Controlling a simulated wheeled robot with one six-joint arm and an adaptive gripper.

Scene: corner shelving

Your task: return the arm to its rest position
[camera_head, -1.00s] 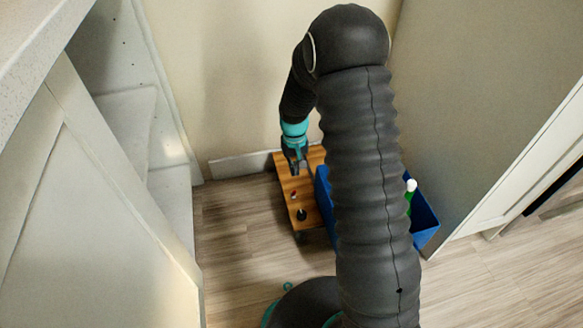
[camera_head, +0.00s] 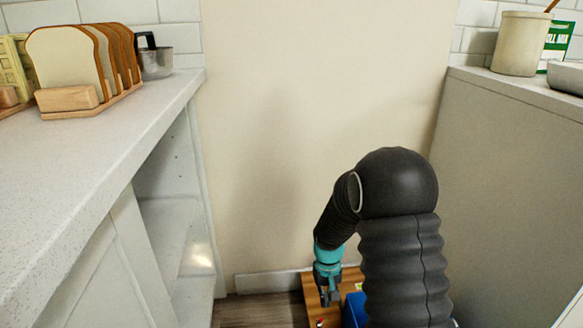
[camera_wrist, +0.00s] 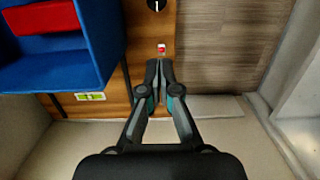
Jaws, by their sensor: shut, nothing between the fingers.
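My dark arm stands at the lower right of the head view and bends down to the left. My gripper (camera_head: 328,298) hangs pointing down over the wooden board (camera_head: 311,296), close to the wall. In the wrist view my gripper (camera_wrist: 161,66) has its two fingers together with nothing between them. A small red and white item (camera_wrist: 161,49) is on the wooden board just beyond the fingertips in that view. The arm's base and lower part are out of view.
A blue bin (camera_wrist: 113,30) with a red object (camera_wrist: 42,15) in it stands beside the gripper. A counter (camera_head: 120,120) with a toast rack (camera_head: 90,105) is at left, with open shelves below. Another counter (camera_head: 500,85) is at right. Plain wall (camera_head: 290,120) lies between.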

